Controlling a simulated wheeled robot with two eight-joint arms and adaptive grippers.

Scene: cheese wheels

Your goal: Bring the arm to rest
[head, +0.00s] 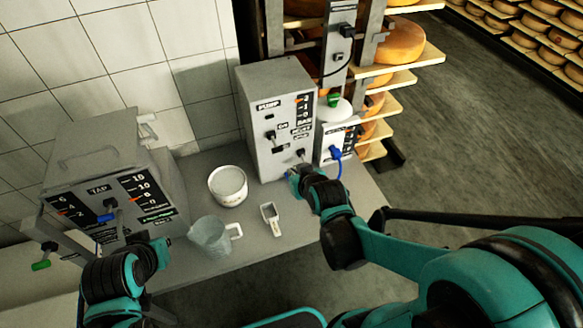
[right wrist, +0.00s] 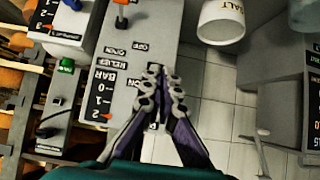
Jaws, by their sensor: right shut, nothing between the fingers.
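My right gripper (head: 293,180) is in front of the lower part of the grey PUMP box (head: 262,110) in the head view. In the right wrist view the right gripper (right wrist: 155,72) has its fingertips together with nothing between them, over the face of the PUMP box (right wrist: 140,50). Whether it touches the box I cannot tell. My left arm's end (head: 150,246) is at the lower left, in front of the grey TAP box (head: 105,165). Its fingers are too small and hidden to read.
On the grey table (head: 265,250) stand a white tub (head: 228,186), a clear jug (head: 208,237) and a small scoop (head: 270,218). A white box with a blue plug (head: 336,153) stands beside the PUMP box. Shelves of cheese wheels (head: 400,42) rise behind. Open floor (head: 450,130) lies right.

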